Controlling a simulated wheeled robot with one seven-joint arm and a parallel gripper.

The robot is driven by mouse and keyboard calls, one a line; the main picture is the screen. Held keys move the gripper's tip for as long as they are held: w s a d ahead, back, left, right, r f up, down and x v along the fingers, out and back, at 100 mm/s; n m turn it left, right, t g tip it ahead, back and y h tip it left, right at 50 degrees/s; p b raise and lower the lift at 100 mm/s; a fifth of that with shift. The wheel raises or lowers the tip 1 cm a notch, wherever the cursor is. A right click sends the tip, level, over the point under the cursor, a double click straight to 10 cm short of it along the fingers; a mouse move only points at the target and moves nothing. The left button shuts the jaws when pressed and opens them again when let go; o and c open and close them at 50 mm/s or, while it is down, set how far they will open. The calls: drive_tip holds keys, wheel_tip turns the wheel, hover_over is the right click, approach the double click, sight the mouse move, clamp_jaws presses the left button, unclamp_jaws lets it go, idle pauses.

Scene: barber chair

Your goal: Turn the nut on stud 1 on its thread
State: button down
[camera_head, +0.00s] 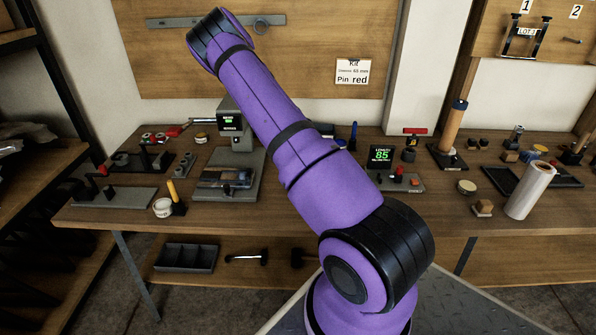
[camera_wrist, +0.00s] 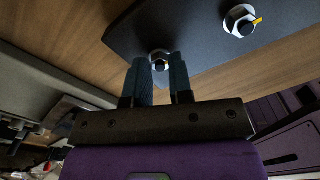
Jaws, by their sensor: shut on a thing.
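In the wrist view, a nut on a stud (camera_wrist: 160,62) sits near the edge of a dark plate (camera_wrist: 200,42). My gripper (camera_wrist: 160,70) has one finger on each side of this nut and is shut on it. A second nut on a stud (camera_wrist: 241,21), pale with a dark centre and a yellow mark, stands farther right on the same plate, clear of the fingers. No stud number is readable. The fingers partly hide the gripped nut, so its turn angle cannot be told. In the head view my gripper does not show.
The workbench (camera_head: 300,195) is crowded. A display reading 85 (camera_head: 382,154) stands right of my arm, near a white roll (camera_head: 530,190). A grey tray (camera_head: 187,257) lies on the lower shelf. A wooden panel (camera_head: 320,50) closes the back.

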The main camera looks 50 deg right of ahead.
idle(0.3)
drive_tip(key=c, duration=1)
unclamp_jaws()
wheel_tip(320, 180, up, 11)
drive_tip(key=shift+f, duration=0.1)
